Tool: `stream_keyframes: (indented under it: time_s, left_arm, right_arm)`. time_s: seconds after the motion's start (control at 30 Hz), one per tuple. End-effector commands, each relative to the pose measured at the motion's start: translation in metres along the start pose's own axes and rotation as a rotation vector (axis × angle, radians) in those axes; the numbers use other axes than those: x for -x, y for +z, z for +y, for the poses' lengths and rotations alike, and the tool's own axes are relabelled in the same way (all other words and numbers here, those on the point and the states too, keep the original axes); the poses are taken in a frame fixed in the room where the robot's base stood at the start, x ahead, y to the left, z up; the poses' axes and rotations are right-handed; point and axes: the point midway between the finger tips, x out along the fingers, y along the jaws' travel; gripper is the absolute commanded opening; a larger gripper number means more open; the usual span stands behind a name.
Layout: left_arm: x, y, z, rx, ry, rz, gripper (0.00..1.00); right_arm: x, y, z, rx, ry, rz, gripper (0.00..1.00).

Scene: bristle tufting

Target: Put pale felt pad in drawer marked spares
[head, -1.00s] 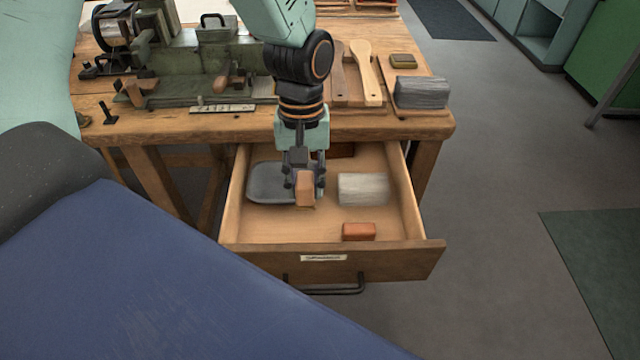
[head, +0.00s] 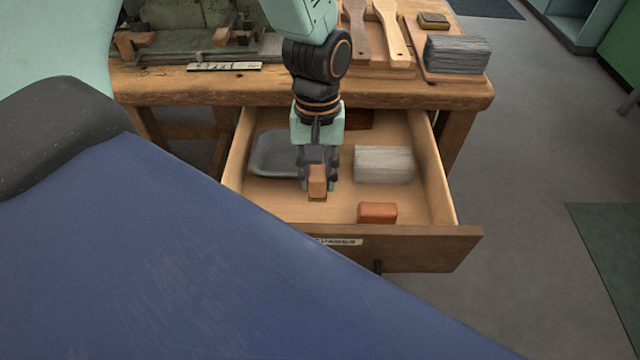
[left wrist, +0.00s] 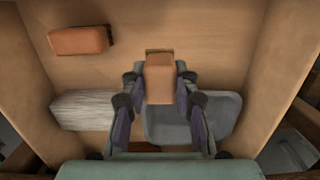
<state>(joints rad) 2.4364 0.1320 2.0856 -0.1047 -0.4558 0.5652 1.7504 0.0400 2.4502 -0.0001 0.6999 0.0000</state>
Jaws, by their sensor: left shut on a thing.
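My left gripper (head: 317,178) is shut on a small tan block (head: 317,182), inside the open drawer (head: 408,236). The tan block is paler than the orange-red block in the drawer; I cannot tell for sure that it is the felt pad. The left wrist view shows the same tan block (left wrist: 160,80) between the fingers. It is at or just above the drawer floor; contact is unclear. A white label (head: 342,241) on the drawer front is partly hidden by my body and hard to read. My right gripper is not in view.
The drawer also holds a grey tray (head: 275,152), a whitish fibrous block (head: 384,164) and an orange-red block (head: 377,212). Drawer floor is bare between these. The wooden bench (head: 200,85) stands behind, with paddles (head: 393,35) and a grey bundle (head: 457,55).

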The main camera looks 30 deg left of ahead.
Motion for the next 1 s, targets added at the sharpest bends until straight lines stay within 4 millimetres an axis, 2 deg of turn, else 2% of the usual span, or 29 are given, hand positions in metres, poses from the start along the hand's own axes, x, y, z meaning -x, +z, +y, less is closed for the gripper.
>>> stream_keyframes:
  time_s: [0.03, 0.2, 0.4, 0.83, 0.87, 1.0]
  left_arm:
    - [-0.012, -0.001, 0.0, 0.0, -0.001, -0.001, 0.0]
    - [-0.025, -0.004, 0.0, 0.0, 0.0, 0.0, 0.0]
    - [-0.052, -0.008, 0.0, 0.0, -0.001, -0.001, 0.0]
    - [-0.056, -0.01, 0.0, 0.0, 0.0, 0.0, 0.0]
    - [-0.056, -0.011, 0.0, 0.0, 0.0, 0.001, 0.3]
    - [-0.055, -0.011, 0.0, 0.0, 0.0, 0.001, 0.42]
  right_arm:
    - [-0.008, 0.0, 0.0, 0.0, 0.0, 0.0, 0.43]
    - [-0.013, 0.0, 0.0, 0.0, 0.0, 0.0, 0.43]
    - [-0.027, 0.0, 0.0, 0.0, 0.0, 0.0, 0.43]
    - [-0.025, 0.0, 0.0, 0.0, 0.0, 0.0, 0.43]
    - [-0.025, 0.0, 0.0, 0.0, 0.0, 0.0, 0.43]
    - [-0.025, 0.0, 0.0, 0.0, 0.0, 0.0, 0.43]
